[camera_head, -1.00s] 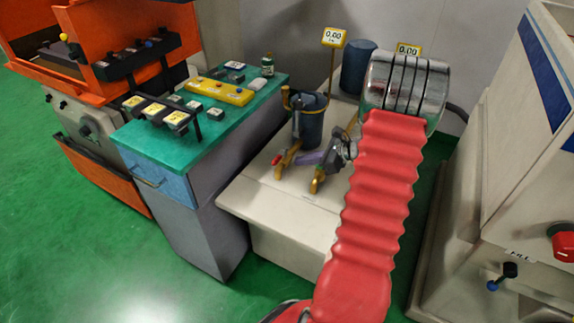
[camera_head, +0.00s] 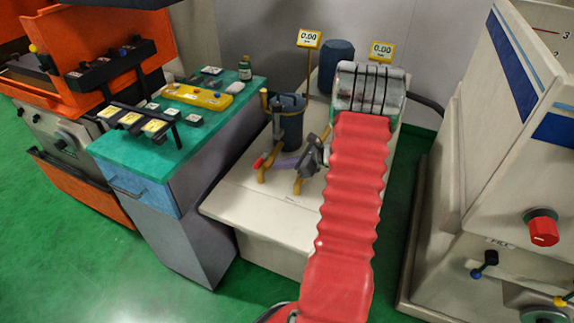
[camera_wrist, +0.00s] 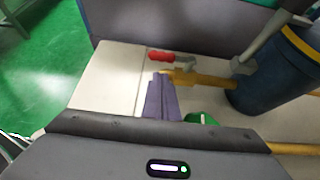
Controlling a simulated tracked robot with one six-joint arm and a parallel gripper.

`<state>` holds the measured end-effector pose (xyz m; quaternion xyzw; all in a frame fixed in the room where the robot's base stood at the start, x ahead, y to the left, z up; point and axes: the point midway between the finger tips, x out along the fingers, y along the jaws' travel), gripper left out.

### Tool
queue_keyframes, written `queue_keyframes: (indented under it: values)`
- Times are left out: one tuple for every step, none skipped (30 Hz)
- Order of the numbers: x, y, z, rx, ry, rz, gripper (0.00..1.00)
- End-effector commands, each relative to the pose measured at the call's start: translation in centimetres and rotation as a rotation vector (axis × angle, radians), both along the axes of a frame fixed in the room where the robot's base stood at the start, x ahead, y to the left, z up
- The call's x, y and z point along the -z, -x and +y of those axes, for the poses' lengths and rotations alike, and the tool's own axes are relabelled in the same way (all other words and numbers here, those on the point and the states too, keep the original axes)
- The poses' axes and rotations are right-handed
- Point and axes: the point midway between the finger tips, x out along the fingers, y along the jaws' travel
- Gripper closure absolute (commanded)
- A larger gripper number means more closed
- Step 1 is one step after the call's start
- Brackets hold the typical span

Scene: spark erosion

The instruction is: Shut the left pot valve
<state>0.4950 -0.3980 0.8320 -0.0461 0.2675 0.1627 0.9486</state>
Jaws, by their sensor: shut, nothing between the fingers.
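The left pot (camera_head: 291,128) is a dark blue cylinder on the pale bench, with a brass outlet pipe (camera_head: 268,160) low at its front. A red valve handle (camera_head: 258,163) sits at the pipe's outer end. The wrist view shows the same red handle (camera_wrist: 160,56) just beyond the fingertips, beside the brass pipe (camera_wrist: 205,79). My gripper (camera_head: 274,163) has purple-grey fingers, closed together and empty. In the wrist view, the fingertips (camera_wrist: 162,76) are close to the pipe and handle; contact cannot be told. How far the valve is turned cannot be told.
Another brass pipe (camera_head: 298,185) stands right of my fingers, and a green part (camera_wrist: 200,118) shows beside them in the wrist view. Two yellow displays (camera_head: 309,39) read 0.00. A teal-topped cabinet (camera_head: 130,170) stands left. A pale machine (camera_head: 470,190) stands right.

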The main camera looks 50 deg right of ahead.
Motion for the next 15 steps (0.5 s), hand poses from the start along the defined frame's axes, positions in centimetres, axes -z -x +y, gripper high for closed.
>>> queue_keyframes:
  values:
    - [0.6,-0.7,0.4,-0.002,-0.002,0.002,1.00]
    - [0.8,-1.1,0.5,-0.002,-0.002,0.002,1.00]
    - [1.1,-1.6,0.7,-0.002,-0.002,0.002,1.00]
    - [1.3,-1.9,0.8,-0.002,-0.001,0.001,1.00]
    - [1.6,-2.3,0.9,-0.003,-0.001,0.001,1.00]
    - [1.9,-2.7,1.1,-0.002,-0.002,0.002,1.00]
    - [2.0,-3.0,1.2,-0.002,-0.002,0.001,1.00]
    - [2.2,-3.3,1.2,-0.001,-0.001,0.002,1.00]
    - [2.4,-3.6,1.3,-0.001,-0.001,0.002,1.00]
    - [2.5,-3.8,1.4,-0.002,-0.001,0.001,1.00]
    - [2.7,-4.0,1.5,-0.002,-0.001,0.001,1.00]
    - [2.8,-4.2,1.5,-0.001,0.000,0.001,1.00]
    - [2.8,-4.3,1.6,-0.001,0.000,0.001,1.00]
    - [2.9,-4.3,1.6,-0.001,0.000,0.001,1.00]
    - [2.9,-4.4,1.6,0.000,0.000,0.001,1.00]
